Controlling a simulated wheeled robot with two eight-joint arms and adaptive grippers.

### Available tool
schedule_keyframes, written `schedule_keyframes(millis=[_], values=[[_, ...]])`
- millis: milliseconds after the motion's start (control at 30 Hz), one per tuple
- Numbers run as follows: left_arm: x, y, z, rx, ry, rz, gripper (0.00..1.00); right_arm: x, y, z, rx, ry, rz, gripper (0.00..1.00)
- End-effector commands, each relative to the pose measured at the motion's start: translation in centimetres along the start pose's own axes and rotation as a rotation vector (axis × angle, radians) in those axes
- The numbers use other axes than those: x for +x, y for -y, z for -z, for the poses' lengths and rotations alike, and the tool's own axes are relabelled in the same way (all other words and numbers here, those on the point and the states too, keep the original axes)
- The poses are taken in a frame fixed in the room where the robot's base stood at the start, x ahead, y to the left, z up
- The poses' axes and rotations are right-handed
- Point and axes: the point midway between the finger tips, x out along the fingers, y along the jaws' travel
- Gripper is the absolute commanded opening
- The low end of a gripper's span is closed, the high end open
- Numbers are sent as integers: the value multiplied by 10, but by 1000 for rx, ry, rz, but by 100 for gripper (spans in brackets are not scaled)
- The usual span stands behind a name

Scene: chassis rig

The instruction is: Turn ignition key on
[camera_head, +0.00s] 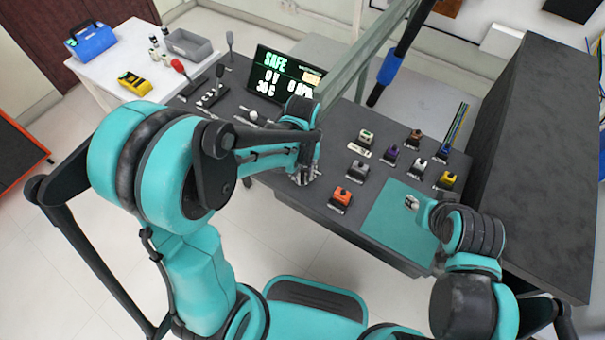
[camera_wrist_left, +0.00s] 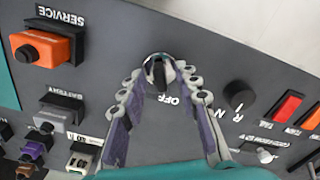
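The ignition key (camera_wrist_left: 158,74) shows in the left wrist view as a dark upright grip in a round silver collar on the dark panel, with an upside-down OFF label (camera_wrist_left: 167,99) beside it. My left gripper (camera_wrist_left: 161,82) has its two fingers spread, with one fingertip on each side of the key and a gap between them. In the head view my left gripper (camera_head: 304,174) reaches down to the panel's near edge and hides the key. My right gripper (camera_head: 416,205) is over the teal mat at the panel's right; its fingers are too small to read.
A dark knob (camera_wrist_left: 238,97) and red and orange switches (camera_wrist_left: 287,106) are on one side of the key. A screen (camera_head: 283,78) reading SAFE stands behind. The teal mat (camera_head: 385,228) is mostly clear.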

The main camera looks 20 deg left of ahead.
Motion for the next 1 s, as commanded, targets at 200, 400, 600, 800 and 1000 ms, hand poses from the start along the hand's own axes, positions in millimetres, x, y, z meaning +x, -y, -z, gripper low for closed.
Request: schedule_keyframes(millis=[200,400,600,800,1000], values=[[2,0,0,0,0,0,32,0,0,0,0,0,0,40],[2,0,0,0,0,0,0,0,0,0,0,0,0,40],[2,0,0,1,0,0,0,0,0,0,0,0,0,40],[2,0,0,26,0,0,0,0,0,0,0,0,0,40],[2,0,0,118,-1,0,0,0,0,0,0,0,0,40]])
